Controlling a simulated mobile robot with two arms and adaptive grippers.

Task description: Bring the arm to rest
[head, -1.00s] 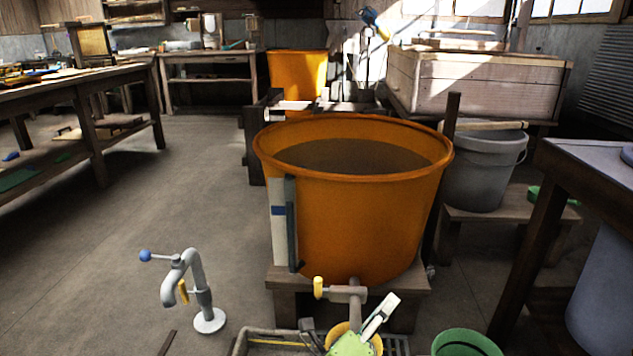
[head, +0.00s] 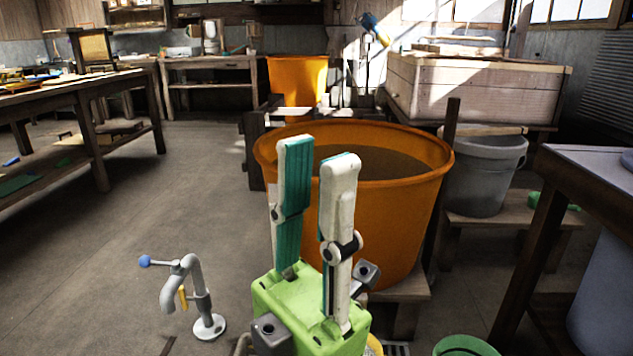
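My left gripper (head: 318,160) stands upright in the lower middle of the head view, in front of the orange vat. It has a light green body and two white fingers with teal pads. The fingers point up and stand apart, with nothing between them. They cover part of the vat's front wall and rim in the picture. My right gripper is not in view.
The big orange vat (head: 415,215) of dark liquid stands on a low wooden stand. A grey tap (head: 200,295) rises at the lower left. A green bucket (head: 466,345) is at the bottom right, with a grey bucket (head: 484,175) behind. Floor at left is clear.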

